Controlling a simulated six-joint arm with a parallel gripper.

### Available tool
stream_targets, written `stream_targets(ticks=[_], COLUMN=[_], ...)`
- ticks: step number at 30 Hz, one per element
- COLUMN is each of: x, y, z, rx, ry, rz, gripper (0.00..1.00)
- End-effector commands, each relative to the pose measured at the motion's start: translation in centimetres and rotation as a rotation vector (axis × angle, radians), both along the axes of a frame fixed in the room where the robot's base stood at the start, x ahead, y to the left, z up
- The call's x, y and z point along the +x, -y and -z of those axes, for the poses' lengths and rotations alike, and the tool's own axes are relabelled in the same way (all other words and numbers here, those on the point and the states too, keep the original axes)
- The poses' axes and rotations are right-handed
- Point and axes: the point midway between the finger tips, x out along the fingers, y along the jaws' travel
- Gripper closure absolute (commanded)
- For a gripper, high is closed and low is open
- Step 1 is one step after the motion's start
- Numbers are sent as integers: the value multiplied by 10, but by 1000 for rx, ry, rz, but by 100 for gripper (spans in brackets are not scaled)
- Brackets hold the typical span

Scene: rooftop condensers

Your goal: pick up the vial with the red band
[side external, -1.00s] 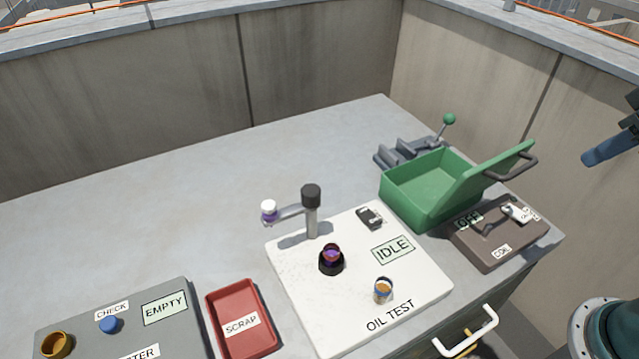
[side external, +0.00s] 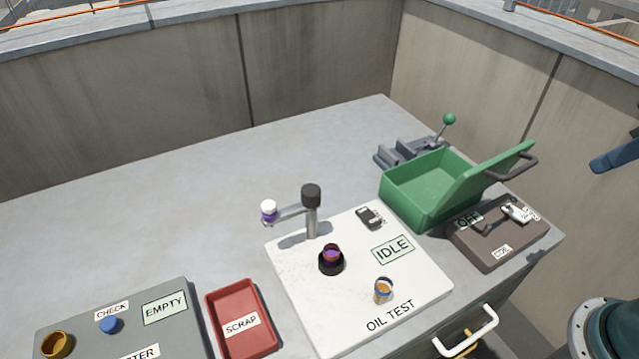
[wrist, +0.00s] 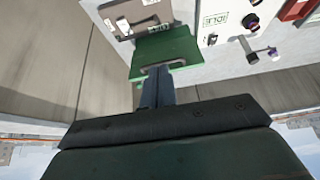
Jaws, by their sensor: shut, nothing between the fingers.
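No red band shows clearly on any vial. On the white OIL TEST board (side external: 350,320), a small vessel with amber contents and a blue-and-white side (side external: 384,291) stands near the front. A purple, reddish-topped piece (side external: 331,252) sits in a black round holder (side external: 330,266) left of it. My gripper (side external: 612,160) is at the right edge of the side view, mostly cut off, well away from the board. In the wrist view my gripper's blue fingers (wrist: 157,84) are together and empty, in front of the green box.
A green box (side external: 425,205) with its lid open stands behind the board, beside a brown switch panel (side external: 500,250). A post (side external: 311,220) has a side arm with a white-and-purple end. A red SCRAP tray (side external: 225,300) and grey tester (side external: 195,310) lie left. The back left is clear.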

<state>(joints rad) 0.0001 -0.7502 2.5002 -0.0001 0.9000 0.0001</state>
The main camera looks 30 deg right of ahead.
Motion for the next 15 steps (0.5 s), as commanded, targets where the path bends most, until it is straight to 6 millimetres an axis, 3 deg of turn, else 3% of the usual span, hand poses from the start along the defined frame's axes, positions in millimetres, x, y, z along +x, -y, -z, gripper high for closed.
stream_targets(ticks=[10,15], x=[0,0], y=[0,0], z=[0,0], rx=[0,0], ry=[0,0], rz=[0,0], gripper=[100,67])
